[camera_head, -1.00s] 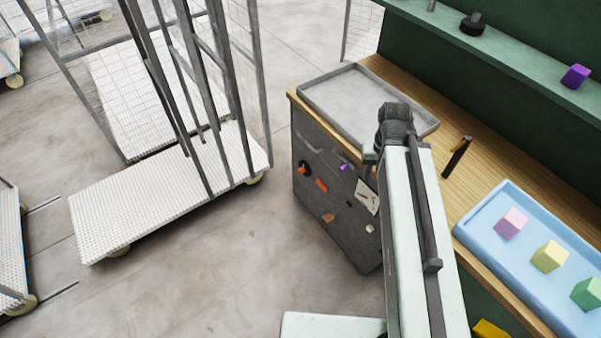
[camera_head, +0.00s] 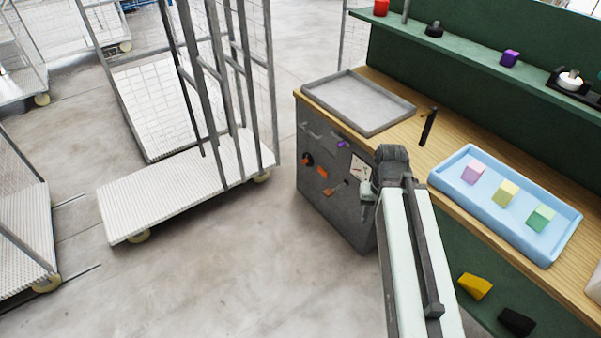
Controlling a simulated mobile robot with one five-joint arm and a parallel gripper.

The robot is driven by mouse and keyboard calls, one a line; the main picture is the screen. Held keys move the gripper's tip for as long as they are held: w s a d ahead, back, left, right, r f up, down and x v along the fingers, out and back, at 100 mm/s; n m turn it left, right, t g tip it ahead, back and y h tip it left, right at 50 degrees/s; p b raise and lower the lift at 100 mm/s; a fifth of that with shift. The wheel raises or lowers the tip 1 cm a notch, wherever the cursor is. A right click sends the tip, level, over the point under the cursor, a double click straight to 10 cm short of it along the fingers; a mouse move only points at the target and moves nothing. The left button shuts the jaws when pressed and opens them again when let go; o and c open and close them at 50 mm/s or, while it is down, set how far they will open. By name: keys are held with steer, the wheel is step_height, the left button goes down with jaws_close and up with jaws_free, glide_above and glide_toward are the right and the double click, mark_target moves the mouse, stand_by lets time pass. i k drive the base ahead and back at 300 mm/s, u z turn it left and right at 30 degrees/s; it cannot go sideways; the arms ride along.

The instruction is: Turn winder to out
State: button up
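No part is plainly marked as the winder, and I cannot read any "out" label. A dark grey cabinet side (camera_head: 318,205) carries small fittings: a round black part with orange (camera_head: 307,159), an orange piece (camera_head: 322,172), a purple piece (camera_head: 340,144) and a white plate with a red mark (camera_head: 359,167). A black upright lever (camera_head: 428,127) stands on the wooden worktop. My gripper (camera_head: 367,192) is at the end of my arm, in front of the cabinet's right part. It is small and partly hidden by my arm, so its fingers cannot be made out.
A grey tray (camera_head: 405,107) and a blue tray (camera_head: 440,182) with pink, yellow and green blocks lie on the worktop (camera_head: 453,138). A green shelf (camera_head: 470,62) behind holds small items. Wire trolleys (camera_head: 115,210) stand at left. The floor between is clear.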

mark_target(307, 160)
steer(key=u, duration=0.4)
steer(key=i, duration=0.8)
steer(key=u, duration=1.35)
steer(key=i, duration=1.75)
steer(key=u, duration=0.1)
